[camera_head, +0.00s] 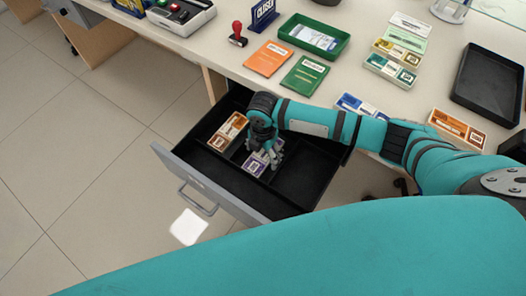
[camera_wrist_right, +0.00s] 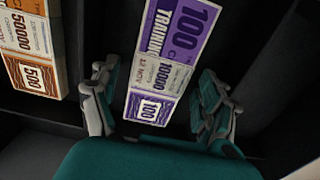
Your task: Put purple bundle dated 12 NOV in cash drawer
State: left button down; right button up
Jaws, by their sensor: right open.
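The purple bundle (camera_wrist_right: 165,75) reads 100 and 10000, with a band that appears to say 12 NOV. It lies in a middle compartment of the open black cash drawer (camera_head: 307,174). In the head view the purple bundle (camera_head: 255,165) is partly covered by my right gripper (camera_head: 265,156). My right gripper (camera_wrist_right: 158,95) is open, with one finger on each side of the bundle's near end and visible gaps to it. An orange bundle (camera_head: 227,131) lies in the compartment to the left. My left gripper is not in view.
On the counter stand a green tray (camera_head: 314,37), an orange booklet (camera_head: 270,59), a green booklet (camera_head: 305,75), a black tray (camera_head: 488,86) and several other bundles. A blue bundle (camera_head: 360,106) and another orange bundle (camera_head: 457,129) lie near my right arm. Drawer dividers flank the gripper.

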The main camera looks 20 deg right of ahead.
aim_at(263, 155)
notch_tip(263, 155, up, 12)
jog(key=p, duration=0.1)
dwell(0.8)
